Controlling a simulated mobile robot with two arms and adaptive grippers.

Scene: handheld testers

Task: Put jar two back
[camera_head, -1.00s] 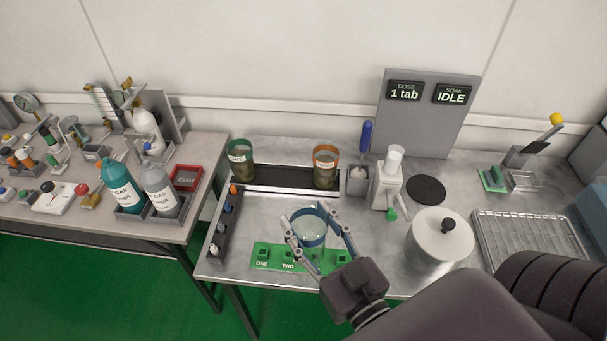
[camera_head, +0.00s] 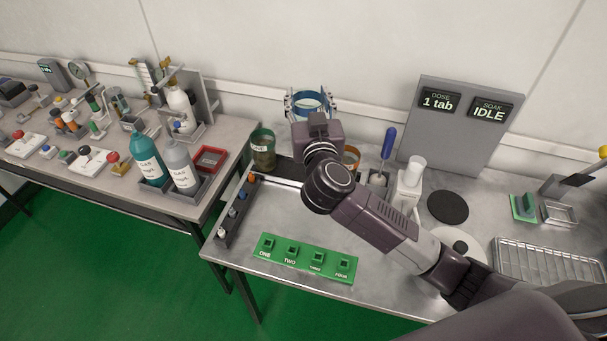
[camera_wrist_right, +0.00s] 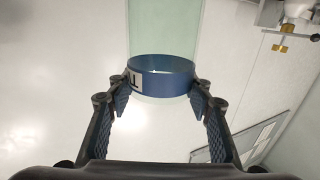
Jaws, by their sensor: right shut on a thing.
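A clear jar with a blue band (camera_head: 309,101) is held up above the rear of the right-hand table. My right gripper (camera_head: 311,104) is shut on it, with a finger on each side of the band. In the right wrist view the blue-banded jar (camera_wrist_right: 161,75) sits between the fingers, with part of a white label at the band's left. A jar with a green rim (camera_head: 262,150) stands at the left of the dark rear rack (camera_head: 286,170). An orange-rimmed jar (camera_head: 351,158) stands at the rack's right, partly hidden by my arm. My left gripper is not in view.
A green strip (camera_head: 305,259) marked ONE to FOUR lies at the table's front. A dark tray with small coloured items (camera_head: 235,208) is at left. A dispenser (camera_head: 409,187), black disc (camera_head: 448,207) and wire rack (camera_head: 550,262) are at right.

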